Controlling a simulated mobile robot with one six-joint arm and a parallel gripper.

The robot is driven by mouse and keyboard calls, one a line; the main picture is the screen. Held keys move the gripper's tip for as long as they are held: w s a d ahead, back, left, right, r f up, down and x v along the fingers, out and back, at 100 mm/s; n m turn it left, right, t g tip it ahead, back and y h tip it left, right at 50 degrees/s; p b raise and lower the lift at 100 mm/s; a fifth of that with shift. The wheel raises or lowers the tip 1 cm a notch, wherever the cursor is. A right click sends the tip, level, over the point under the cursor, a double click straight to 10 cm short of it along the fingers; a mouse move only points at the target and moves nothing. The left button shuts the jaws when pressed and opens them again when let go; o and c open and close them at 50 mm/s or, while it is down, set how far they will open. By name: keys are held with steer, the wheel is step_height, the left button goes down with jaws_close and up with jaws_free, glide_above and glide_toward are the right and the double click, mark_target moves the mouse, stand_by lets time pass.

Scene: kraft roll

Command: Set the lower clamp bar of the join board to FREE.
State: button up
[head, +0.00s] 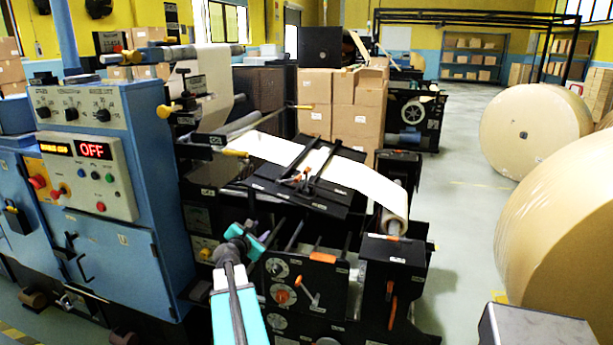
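The join board (262,185) is a black tilted plate on the front of the machine, with the pale paper web (355,180) running over it. Dark clamp bars (322,163) lie across the web, with small orange-tipped levers (299,178) near the board's middle. At this size I cannot read the lever settings or tell which is FREE. My teal and white arm rises from the bottom centre. Its far end, with my gripper (243,237), is left of and below the board, apart from it.
A blue control cabinet (150,165) with a lit OFF display (95,151) stands at left. Black machine panels with dials and orange handles (282,297) lie below the board. Large kraft rolls (535,130) stand at right, with clear floor (460,215) between. Cartons (355,108) are stacked behind.

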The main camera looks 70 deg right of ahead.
mark_target(304, 174)
steer(key=s+d+r+n+h, duration=0.1)
steer(key=s+d+r+n, duration=0.1)
steer(key=s+d+r, duration=0.2)
steer(key=s+d+r+n+h, duration=0.2)
steer(key=s+d+r, duration=0.2)
steer(key=r, duration=0.7)
steer(key=shift+s+d+r+g+h+b, duration=0.2)
steer(key=shift+s+d+g+h+b, duration=0.15)
steer(key=shift+s, duration=0.75)
steer(key=shift+w+d+p, duration=0.2)
steer(key=shift+d+p, duration=0.35)
steer(key=shift+d, duration=2.85)
steer(key=shift+w+d+p, duration=0.2)
steer(key=shift+d+p, duration=0.3)
steer(key=shift+d, duration=2.9)
jaws_close()
steer(key=shift+a+f, duration=0.1)
steer(key=shift+f, duration=0.05)
